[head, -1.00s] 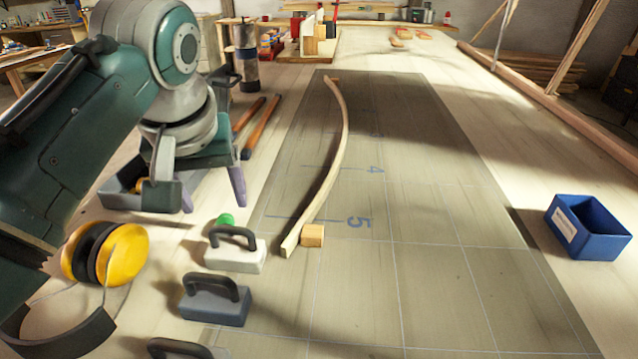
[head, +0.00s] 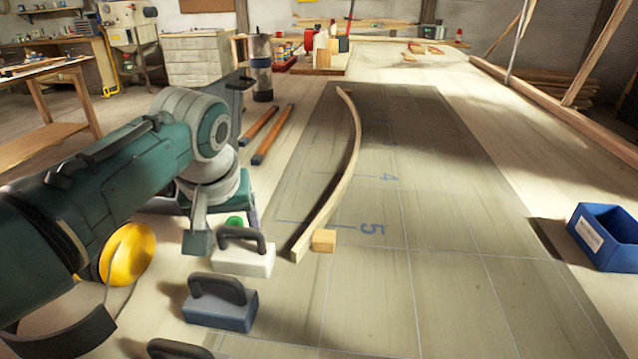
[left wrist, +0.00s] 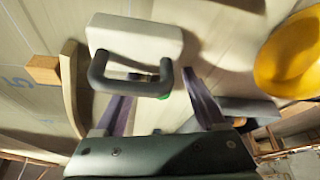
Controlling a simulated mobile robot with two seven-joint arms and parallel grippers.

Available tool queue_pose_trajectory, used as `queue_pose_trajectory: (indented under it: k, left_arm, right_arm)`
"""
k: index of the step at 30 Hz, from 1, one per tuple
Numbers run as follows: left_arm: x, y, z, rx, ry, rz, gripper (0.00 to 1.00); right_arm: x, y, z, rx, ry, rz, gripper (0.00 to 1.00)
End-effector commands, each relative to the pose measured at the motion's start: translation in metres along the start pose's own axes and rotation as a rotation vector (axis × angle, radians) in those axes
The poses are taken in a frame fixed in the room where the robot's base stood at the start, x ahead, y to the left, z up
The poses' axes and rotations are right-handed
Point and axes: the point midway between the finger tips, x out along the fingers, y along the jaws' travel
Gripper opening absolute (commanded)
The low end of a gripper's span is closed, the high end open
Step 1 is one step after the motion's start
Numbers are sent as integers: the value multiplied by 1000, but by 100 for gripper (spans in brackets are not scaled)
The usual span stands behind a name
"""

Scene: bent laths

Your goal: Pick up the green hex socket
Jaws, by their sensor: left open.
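The green hex socket (head: 234,221) shows as a small green patch on the table, just behind the white block with a dark handle (head: 243,258). My left gripper (head: 226,226) is low over that spot, with its fingers apart on either side of the socket in the picture. In the left wrist view a sliver of the socket (left wrist: 166,99) shows beside the dark handle, which hides most of it. My right gripper is not in view.
A grey handled block (head: 222,307) stands nearer. A bent lath (head: 343,190) and a small wooden block (head: 324,240) lie to the right.

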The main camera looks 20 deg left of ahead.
Motion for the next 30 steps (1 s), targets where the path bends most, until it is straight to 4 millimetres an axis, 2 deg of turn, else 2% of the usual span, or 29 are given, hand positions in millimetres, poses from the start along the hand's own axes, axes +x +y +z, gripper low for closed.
queue_pose_trajectory:
  k: [2,19,30]
  left_arm:
    - [0,0,0,0,0,0,66]
    - [0,0,0,1,0,0,2]
    - [-1,0,0,1,0,1,0]
  right_arm:
    - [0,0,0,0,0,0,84]
    - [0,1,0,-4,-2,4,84]
    - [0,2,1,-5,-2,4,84]
